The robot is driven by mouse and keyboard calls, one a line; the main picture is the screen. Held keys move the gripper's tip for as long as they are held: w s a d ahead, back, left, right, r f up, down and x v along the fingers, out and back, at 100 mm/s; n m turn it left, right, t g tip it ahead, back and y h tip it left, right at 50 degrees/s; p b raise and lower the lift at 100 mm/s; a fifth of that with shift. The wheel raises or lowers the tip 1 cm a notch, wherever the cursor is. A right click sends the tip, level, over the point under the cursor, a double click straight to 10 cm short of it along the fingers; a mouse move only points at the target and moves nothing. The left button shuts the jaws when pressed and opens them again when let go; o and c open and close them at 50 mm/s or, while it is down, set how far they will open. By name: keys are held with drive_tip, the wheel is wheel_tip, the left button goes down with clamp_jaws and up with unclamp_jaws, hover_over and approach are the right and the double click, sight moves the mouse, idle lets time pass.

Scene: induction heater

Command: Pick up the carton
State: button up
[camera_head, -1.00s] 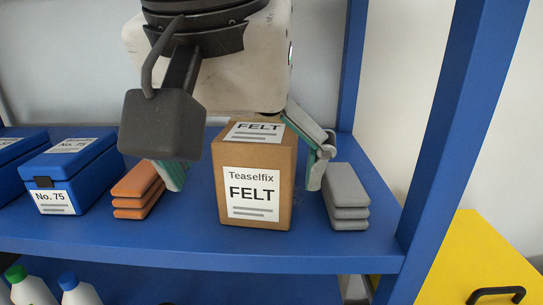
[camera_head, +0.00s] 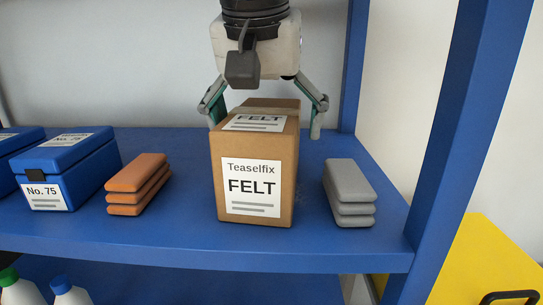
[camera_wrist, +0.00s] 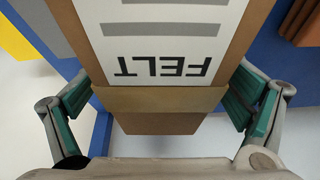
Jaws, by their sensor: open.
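The carton (camera_head: 254,165) is a brown box with white FELT labels on its front and top. It stands upright on the blue shelf (camera_head: 300,246), between an orange stack and a grey stack. My gripper (camera_head: 264,125) is open, behind and above the carton in the head view, with one finger on either side. In the wrist view the carton (camera_wrist: 155,98) fills the middle, its label upside down. The green-padded fingers of my gripper (camera_wrist: 162,108) flank it there, and I see no grip on it. Contact on the carton's far side is hidden.
The orange stack (camera_head: 139,185) stands left of the carton and the grey stack (camera_head: 349,192) right of it. Blue No. 75 boxes (camera_head: 70,168) sit at the left. A blue upright post (camera_head: 447,130) stands at the right. Bottles (camera_head: 70,290) stand below the shelf.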

drive_tip(key=shift+x, duration=1)
drive_tip(key=shift+s+f, duration=0.1)
drive_tip(key=shift+f, duration=0.15)
drive_tip(key=c, duration=1.3)
